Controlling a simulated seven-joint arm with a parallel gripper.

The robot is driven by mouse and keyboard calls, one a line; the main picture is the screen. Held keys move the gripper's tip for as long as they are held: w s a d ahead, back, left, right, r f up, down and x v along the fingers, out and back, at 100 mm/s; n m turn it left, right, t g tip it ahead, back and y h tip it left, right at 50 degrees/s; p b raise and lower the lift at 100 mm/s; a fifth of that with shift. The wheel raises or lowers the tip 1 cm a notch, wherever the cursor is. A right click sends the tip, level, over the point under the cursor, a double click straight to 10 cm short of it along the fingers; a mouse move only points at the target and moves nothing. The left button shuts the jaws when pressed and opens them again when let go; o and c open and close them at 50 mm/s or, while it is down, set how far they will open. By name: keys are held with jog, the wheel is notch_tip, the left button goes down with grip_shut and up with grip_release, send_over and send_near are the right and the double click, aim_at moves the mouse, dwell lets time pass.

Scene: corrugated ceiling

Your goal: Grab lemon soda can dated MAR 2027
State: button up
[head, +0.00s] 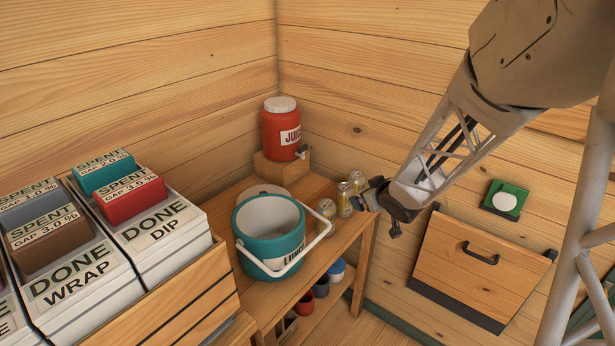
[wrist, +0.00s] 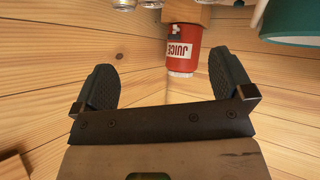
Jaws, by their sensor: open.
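Bottoms of cans (wrist: 124,4) show at the top edge of that view.
A teal bucket (head: 270,225) labelled LUNCH, with a white handle, stands left of the cans. A red JUICE jug (head: 280,133) sits on a wooden block behind. Cups (head: 320,286) sit on the lower shelf. Boxes marked DONE (head: 160,235) fill the left. A wooden flap (head: 480,265) hangs at right.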

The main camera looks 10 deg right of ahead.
aim_at(335, 213)
notch_tip(335, 213, down, 11)
jog(key=w+a+n+y, duration=0.2)
jog(key=y, duration=0.5)
jog(key=shift+w+a+r+n+g, duration=0.2)
jog(key=shift+w+a+n+g, duration=0.1)
jog(key=shift+n, duration=0.1)
jog(key=shift+x, duration=3.35)
jog(key=shift+x, duration=2.6)
jog(key=shift+a+r, duration=0.1)
jog(key=shift+r, duration=0.05)
jog(key=c, duration=1.2)
